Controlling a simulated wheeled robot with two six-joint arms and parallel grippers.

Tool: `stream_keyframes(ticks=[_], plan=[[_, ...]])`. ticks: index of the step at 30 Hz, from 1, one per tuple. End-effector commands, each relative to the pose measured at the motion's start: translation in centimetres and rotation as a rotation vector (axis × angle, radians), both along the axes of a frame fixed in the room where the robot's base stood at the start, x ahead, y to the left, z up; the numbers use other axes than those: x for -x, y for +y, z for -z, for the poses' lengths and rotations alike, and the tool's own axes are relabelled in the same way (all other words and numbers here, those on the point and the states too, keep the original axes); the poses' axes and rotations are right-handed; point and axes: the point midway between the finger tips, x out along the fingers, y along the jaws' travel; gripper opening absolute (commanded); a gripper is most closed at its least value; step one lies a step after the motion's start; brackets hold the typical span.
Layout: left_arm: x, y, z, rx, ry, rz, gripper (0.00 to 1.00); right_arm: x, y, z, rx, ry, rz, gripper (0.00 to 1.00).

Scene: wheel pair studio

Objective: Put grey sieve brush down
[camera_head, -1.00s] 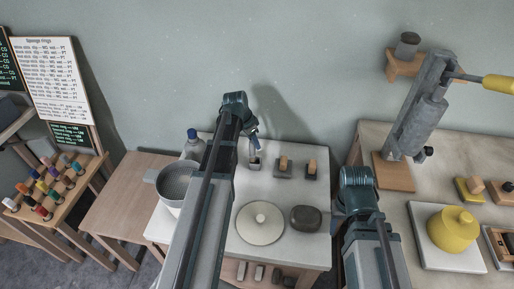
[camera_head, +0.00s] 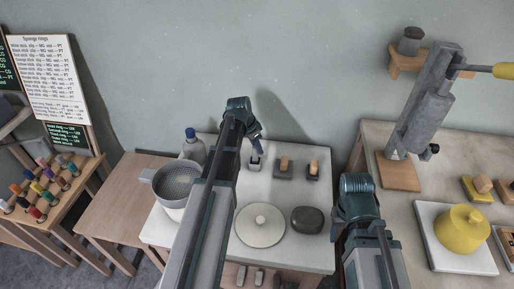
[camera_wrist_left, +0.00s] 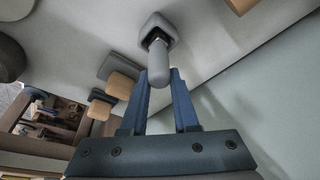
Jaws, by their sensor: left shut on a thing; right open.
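The grey sieve brush (camera_wrist_left: 154,68) is between the fingers of my left gripper (camera_wrist_left: 161,84) in the left wrist view. The brush (camera_head: 255,163) shows there just below the fingers. I cannot tell whether its head touches the tabletop. My right arm shows at the lower right of the head view, but its gripper does not.
Two wooden-topped blocks on grey bases (camera_head: 284,168) stand right of the brush. A grey pot (camera_head: 173,184) and bottle (camera_head: 193,147) are to the left. A round pale lid (camera_head: 260,225) and dark stone-like piece (camera_head: 307,220) lie in front. A lever press (camera_head: 424,110) stands right.

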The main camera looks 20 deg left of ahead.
Motion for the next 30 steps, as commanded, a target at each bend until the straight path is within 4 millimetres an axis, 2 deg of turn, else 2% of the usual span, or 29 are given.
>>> stream_keyframes(ticks=[1, 6, 20, 26, 30], plan=[[0.0, 0.0, 0.2, 0.000, 0.000, 0.000, 0.30, 0.0, 0.0, 0.2, 0.000, 0.000, 0.000, 0.50], [0.0, 0.0, 0.1, 0.000, 0.000, 0.000, 0.58, 0.0, 0.0, 0.1, 0.000, 0.000, 0.000, 0.50], [0.0, 0.0, -0.5, 0.000, 0.000, 0.000, 0.58, 0.0, 0.0, -0.5, 0.000, 0.000, 0.000, 0.50], [0.5, 0.3, -2.4, 0.000, 0.000, -0.001, 0.58, 0.0, 0.0, -2.4, 0.000, 0.000, 0.000, 0.50], [1.0, 0.6, -4.4, 0.001, 0.000, -0.002, 0.58, 0.0, 0.0, -4.4, 0.000, 0.000, 0.000, 0.50]])
